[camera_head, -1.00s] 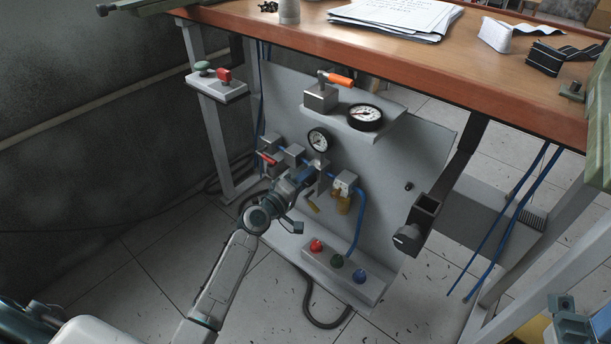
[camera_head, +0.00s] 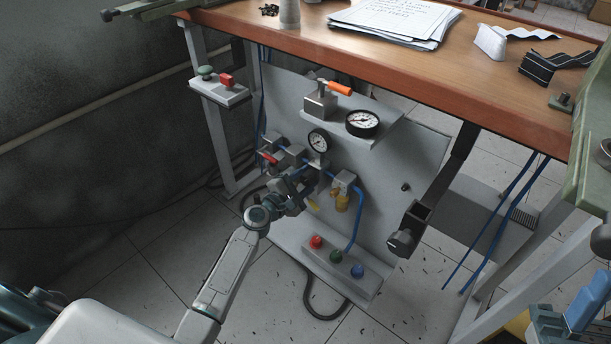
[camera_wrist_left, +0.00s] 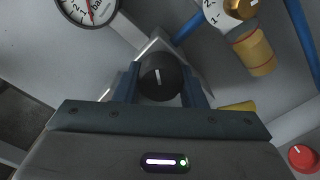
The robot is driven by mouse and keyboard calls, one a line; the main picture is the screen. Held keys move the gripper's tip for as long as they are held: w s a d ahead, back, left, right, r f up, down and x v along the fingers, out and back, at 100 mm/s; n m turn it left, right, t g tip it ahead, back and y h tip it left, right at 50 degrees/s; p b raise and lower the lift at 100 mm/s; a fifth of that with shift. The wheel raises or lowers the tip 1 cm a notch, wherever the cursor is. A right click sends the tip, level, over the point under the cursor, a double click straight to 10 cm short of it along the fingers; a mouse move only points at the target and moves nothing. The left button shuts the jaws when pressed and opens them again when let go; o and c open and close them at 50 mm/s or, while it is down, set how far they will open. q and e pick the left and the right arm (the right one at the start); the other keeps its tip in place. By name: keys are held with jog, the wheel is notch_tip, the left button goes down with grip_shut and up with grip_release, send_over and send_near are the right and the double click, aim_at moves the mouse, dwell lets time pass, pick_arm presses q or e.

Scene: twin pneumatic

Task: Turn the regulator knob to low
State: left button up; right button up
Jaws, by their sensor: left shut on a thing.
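The black regulator knob (camera_wrist_left: 160,77) with a white pointer line shows in the left wrist view, its line pointing nearly straight up. My left gripper (camera_wrist_left: 159,84) is shut on the knob, one finger on each side. In the head view my left gripper (camera_head: 308,187) is at the grey panel (camera_head: 385,205), below the small round gauge (camera_head: 318,141), and hides the knob. That gauge (camera_wrist_left: 92,8) is partly visible at the top left of the wrist view, with a red needle. My right gripper (camera_head: 572,318) is partly visible at the head view's lower right; its jaw state is unclear.
A brass dial (camera_wrist_left: 240,8) with numbers is close by on the right. A larger gauge (camera_head: 362,123) and an orange-handled lever (camera_head: 338,87) are on the shelf above. The wooden tabletop (camera_head: 400,75) overhangs the panel.

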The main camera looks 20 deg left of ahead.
pick_arm(q)
jog(key=n+p, duration=0.1)
jog(key=n, duration=0.2)
jog(key=shift+n, duration=0.3)
jog(key=n+p, duration=0.1)
jog(key=n, duration=0.2)
jog(key=shift+f, duration=0.15)
jog(key=shift+n+p, duration=0.35)
jog(key=shift+n, duration=0.05)
pick_arm(e)
jog(key=w+f+m+g+h, duration=0.7)
jog(key=w+f+g+h, duration=0.1)
jog(key=f+h, duration=0.2)
jog(key=shift+d+f+m, duration=0.25)
jog(key=shift+f+m, duration=0.15)
jog(key=shift+f, duration=0.5)
pick_arm(q)
jog(key=shift+s, duration=0.1)
jog(key=o, duration=1)
